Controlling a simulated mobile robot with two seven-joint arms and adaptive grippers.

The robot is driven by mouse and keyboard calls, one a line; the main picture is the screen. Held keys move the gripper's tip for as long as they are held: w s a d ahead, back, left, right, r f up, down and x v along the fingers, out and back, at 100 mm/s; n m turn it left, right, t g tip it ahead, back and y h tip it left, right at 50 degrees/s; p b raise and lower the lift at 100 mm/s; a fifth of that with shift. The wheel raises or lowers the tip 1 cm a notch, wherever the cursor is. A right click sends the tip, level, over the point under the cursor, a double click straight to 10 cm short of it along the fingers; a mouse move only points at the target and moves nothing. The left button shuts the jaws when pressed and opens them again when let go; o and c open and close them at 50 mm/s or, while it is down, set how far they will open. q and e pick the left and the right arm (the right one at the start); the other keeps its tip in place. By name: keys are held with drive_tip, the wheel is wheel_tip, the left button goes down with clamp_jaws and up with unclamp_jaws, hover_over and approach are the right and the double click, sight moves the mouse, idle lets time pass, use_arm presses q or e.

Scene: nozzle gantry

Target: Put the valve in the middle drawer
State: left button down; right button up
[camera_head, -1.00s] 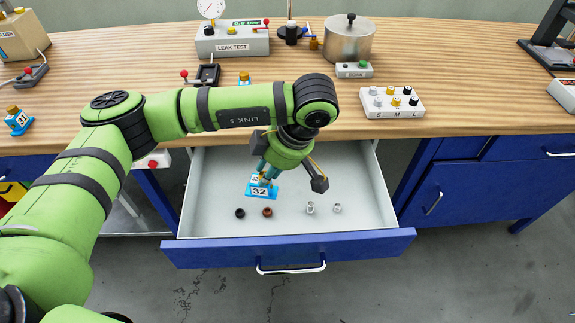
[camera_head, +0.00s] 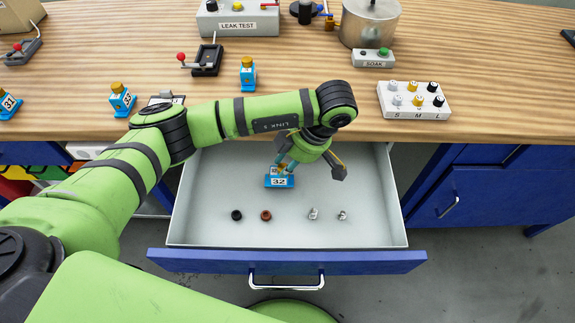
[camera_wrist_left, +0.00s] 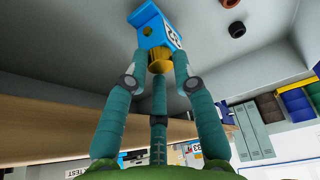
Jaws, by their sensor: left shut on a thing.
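The valve (camera_head: 279,181) is a small blue block marked 32 with a gold knob. It is over the open drawer (camera_head: 375,228), towards the back of its pale tray. My left gripper (camera_head: 281,166) points down, shut on the valve. In the left wrist view its fingers close around the gold knob (camera_wrist_left: 160,62), with the blue body (camera_wrist_left: 152,25) beyond the tips. Whether the valve touches the drawer floor I cannot tell. My right gripper is out of view.
A black ring (camera_head: 236,215), a brown ring (camera_head: 265,215) and two metal fittings (camera_head: 314,214) lie in the drawer's front part. The drawer's right side is clear.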

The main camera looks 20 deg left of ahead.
use_arm(q)
drive_tip(key=shift+f, duration=0.65)
drive_tip(key=shift+w+f, duration=0.1)
drive_tip(key=shift+f, duration=0.05)
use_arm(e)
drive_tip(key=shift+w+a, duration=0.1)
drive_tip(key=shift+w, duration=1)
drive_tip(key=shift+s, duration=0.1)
use_arm(q)
drive_tip(key=c, duration=1)
unclamp_jaws()
drive_tip(key=shift+f, duration=0.1)
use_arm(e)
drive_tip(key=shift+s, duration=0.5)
